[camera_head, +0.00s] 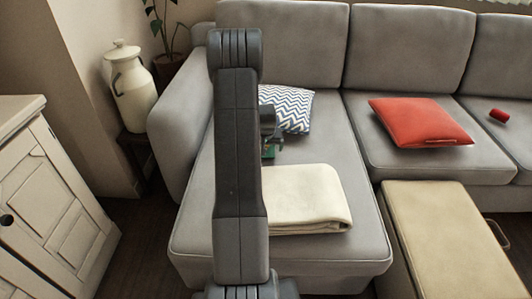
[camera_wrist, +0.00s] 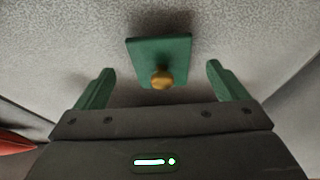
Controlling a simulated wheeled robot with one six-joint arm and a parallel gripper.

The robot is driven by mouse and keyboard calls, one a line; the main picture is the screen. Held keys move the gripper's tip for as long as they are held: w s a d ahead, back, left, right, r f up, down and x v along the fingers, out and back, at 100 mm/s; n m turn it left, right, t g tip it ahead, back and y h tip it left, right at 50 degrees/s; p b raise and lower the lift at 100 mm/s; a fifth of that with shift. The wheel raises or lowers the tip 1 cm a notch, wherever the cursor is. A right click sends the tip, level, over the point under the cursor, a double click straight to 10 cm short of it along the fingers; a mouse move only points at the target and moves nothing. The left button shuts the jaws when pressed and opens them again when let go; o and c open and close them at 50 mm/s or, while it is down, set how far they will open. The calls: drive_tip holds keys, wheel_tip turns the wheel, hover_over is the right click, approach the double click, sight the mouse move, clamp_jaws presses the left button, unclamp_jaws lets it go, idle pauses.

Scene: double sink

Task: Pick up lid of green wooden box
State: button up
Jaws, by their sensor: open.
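The green wooden box (camera_wrist: 158,52) shows in the wrist view as a small green block with a round brass-coloured knob (camera_wrist: 162,78) on the side toward me. I cannot tell the lid apart from the box body. My gripper (camera_wrist: 160,66) is open, with one finger on each side of the green box and a gap to both; the knob is between the fingers, nearer the palm. In the head view, a small green part of the box (camera_head: 268,151) shows on the grey sofa seat, mostly hidden behind my arm and gripper (camera_head: 275,142).
A folded cream blanket (camera_head: 306,198) lies on the sofa in front of the box. A zigzag-patterned cushion (camera_head: 288,108) is behind it. A red cushion (camera_head: 420,122) and a small red object (camera_head: 499,115) lie to the right. A beige-topped bench (camera_head: 455,240) stands at front right.

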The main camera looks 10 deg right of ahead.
sight(270, 153)
drive_tip(key=x, duration=0.3)
drive_tip(key=shift+s, duration=0.1)
drive_tip(key=c, duration=1.1)
drive_tip(key=shift+r, duration=0.1)
